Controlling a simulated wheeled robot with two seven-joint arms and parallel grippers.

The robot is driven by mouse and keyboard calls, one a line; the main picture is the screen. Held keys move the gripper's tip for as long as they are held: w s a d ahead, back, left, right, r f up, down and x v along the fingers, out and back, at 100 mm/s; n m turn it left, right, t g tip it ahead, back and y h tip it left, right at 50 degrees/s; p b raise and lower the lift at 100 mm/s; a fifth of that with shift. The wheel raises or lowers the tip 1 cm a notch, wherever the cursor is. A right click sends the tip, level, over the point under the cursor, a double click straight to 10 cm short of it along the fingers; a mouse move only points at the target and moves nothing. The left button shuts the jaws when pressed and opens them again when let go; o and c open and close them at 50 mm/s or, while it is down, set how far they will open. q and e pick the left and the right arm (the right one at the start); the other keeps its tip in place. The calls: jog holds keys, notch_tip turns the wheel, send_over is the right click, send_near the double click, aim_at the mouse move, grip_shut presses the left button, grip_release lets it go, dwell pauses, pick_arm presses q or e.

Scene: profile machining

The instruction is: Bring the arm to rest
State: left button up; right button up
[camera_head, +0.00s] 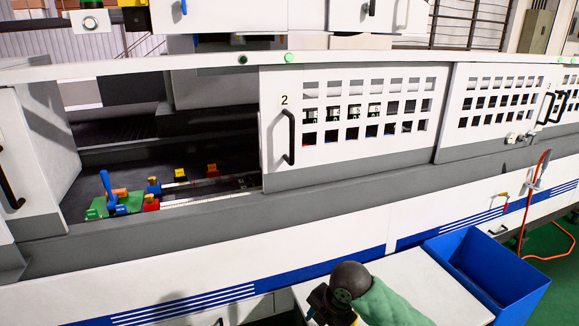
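My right arm (385,303), in a green cover with a dark round joint, comes in at the bottom of the head view. It is over a white table top, left of a blue bin. My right gripper (322,306) is dark and partly cut off by the bottom edge. Its fingers are too unclear to tell whether they are open or shut, and no held object can be made out. My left arm and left gripper are not in view.
A white machine stands ahead, with door 2 (350,115) beside an opening. Inside, a green plate (97,212) and coloured clamps sit near a rail. The white table top (440,298) is low at the front, next to the blue bin (522,287). An orange hose (524,215) hangs at right.

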jog(key=s+d+f+m+t+h, duration=0.1)
jog(key=s+d+f+m, duration=0.35)
jog(key=s+m, duration=0.35)
jog(key=s+d+f+m+h, duration=0.1)
jog(key=s+d+f+m, duration=0.2)
jog(key=s+d+m, duration=0.35)
jog(key=s+d+f+m+t+h, duration=0.1)
jog(key=s+d+f+m, duration=0.25)
jog(key=s+m, duration=0.65)
notch_tip(320, 180, down, 27)
jog(key=w+a+g, duration=0.1)
jog(key=w+a, duration=0.1)
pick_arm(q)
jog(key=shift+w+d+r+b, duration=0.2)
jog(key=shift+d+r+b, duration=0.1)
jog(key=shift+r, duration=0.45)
pick_arm(e)
jog(key=s+f, duration=0.4)
jog(key=f, duration=0.7)
jog(key=s+f+g, duration=0.1)
jog(key=s+f, duration=0.3)
jog(key=f, duration=0.7)
jog(key=shift+s+a+f, duration=0.15)
jog(key=shift+a+f, duration=0.1)
jog(key=shift+f, duration=0.15)
